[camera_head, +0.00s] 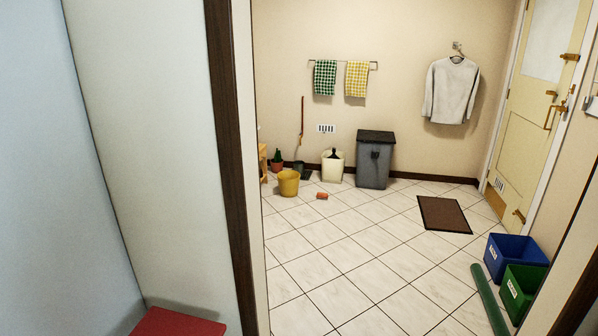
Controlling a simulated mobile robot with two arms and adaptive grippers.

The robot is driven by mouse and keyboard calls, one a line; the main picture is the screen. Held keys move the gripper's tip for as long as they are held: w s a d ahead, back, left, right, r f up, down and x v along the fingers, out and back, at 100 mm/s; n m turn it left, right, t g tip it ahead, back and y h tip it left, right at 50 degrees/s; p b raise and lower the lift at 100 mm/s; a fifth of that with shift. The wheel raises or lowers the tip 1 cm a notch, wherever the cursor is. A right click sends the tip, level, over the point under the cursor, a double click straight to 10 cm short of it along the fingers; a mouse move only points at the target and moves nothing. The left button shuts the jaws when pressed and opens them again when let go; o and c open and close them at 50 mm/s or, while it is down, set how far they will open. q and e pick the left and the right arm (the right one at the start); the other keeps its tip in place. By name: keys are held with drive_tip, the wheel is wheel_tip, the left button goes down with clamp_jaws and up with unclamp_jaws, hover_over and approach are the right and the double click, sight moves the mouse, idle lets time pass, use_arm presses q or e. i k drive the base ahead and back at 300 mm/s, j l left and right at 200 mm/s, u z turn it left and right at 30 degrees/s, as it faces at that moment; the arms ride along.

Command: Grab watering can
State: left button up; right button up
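I cannot make out a watering can for certain in the head view. A yellow bucket-like container (288,183) stands on the tiled floor by the far wall, at the left of the doorway opening. A small orange-red object (322,196) lies on the floor to its right; it is too small to identify. A cream bin (332,170) with something dark in its top stands behind them against the wall. Neither of my grippers is in view.
A grey bin (374,165), a potted plant (277,165) and a brown mat (444,214) are in the far room. Blue (513,256) and green (519,290) crates stand at right by a green tube (490,303). The dark door frame (231,150) borders the opening. The middle floor is clear.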

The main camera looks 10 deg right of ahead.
sight(298, 166)
drive_tip(key=i+l+z, duration=0.7)
drive_tip(key=i, duration=0.3)
drive_tip(key=i+l+z, duration=0.15)
drive_tip(key=i, duration=0.35)
drive_tip(key=i+l+z, duration=0.2)
drive_tip(key=i, duration=0.35)
drive_tip(key=i+u, duration=0.15)
drive_tip(key=i, duration=0.55)
drive_tip(key=i+u, duration=0.15)
drive_tip(key=i, duration=0.6)
drive_tip(key=i+l+u, duration=0.15)
drive_tip(key=i, duration=0.55)
